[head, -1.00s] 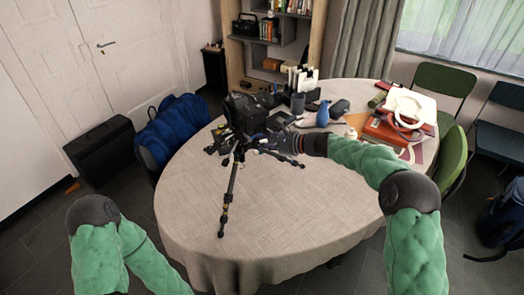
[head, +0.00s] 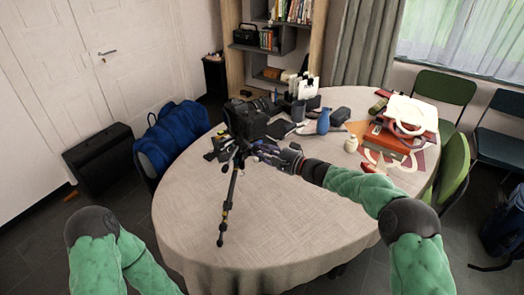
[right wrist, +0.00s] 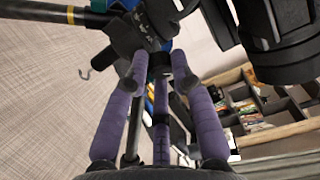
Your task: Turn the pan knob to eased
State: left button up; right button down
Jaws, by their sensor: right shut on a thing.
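A black tripod (head: 231,190) stands on the table, with a dark camera (head: 247,118) on its head. In the right wrist view the dark tripod head (right wrist: 150,35) bears small white markings, and the camera (right wrist: 285,45) looms at upper right. My right gripper (head: 257,148) is at the tripod head, just below the camera. In the wrist view its purple fingers (right wrist: 160,72) converge on a small black part beneath the head, apparently the pan knob (right wrist: 181,64), and are shut on it. The fingers partly hide it; its setting cannot be read. My left gripper is out of view.
The round table (head: 290,235) is clear at the front. A blue bottle (head: 323,121), a small pale jar (head: 351,143) and a red case (head: 392,138) lie toward the right. A blue bag (head: 172,135) is beside the table's left edge.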

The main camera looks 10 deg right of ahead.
jog(key=shift+r+n+y, duration=0.1)
jog(key=shift+n+y, duration=0.2)
jog(key=shift+n, duration=0.3)
jog(key=c, duration=1.1)
grip_release()
jog(key=shift+s, duration=0.1)
jog(key=v, duration=1.2)
